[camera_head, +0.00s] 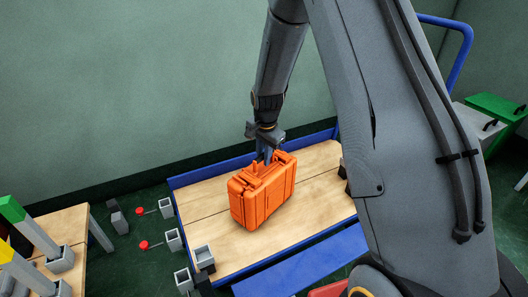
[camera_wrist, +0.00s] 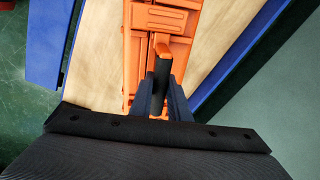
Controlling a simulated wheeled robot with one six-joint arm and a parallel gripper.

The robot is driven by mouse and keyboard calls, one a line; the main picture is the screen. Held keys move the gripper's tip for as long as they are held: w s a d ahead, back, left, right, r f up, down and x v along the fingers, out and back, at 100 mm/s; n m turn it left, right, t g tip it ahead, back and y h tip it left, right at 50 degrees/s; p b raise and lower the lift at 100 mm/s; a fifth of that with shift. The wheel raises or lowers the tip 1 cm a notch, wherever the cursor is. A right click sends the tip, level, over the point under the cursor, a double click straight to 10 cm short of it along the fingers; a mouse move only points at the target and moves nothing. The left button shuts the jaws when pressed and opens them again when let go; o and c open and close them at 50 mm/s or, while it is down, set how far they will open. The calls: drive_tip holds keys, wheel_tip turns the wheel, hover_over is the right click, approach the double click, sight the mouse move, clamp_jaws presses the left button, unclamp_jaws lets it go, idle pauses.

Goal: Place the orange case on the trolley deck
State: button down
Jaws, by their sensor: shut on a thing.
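The orange case (camera_head: 264,192) stands upright on or just above the trolley deck (camera_head: 210,238), near its middle; I cannot tell whether its base touches the wood. My gripper (camera_head: 265,157) is above the case and shut on its top handle. In the wrist view the orange case (camera_wrist: 150,50) lies below my gripper (camera_wrist: 161,88), with the handle between the fingers. The deck (camera_wrist: 110,45) is light wood with blue edges. My arm hides the right end of the trolley.
A blue rim (camera_head: 240,161) runs along the deck's back, and a blue panel (camera_head: 305,262) lies along its front. Grey square sockets (camera_head: 173,240) stand at the left end. A wooden table with posts (camera_head: 70,225) is at far left. Green and grey boxes (camera_head: 490,108) are at right. Bare deck surrounds the case.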

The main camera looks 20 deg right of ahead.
drive_tip(key=shift+w+r, duration=0.1)
drive_tip(key=shift+r, duration=0.05)
drive_tip(key=c, duration=1.7)
unclamp_jaws()
drive_tip(key=shift+o, duration=0.2)
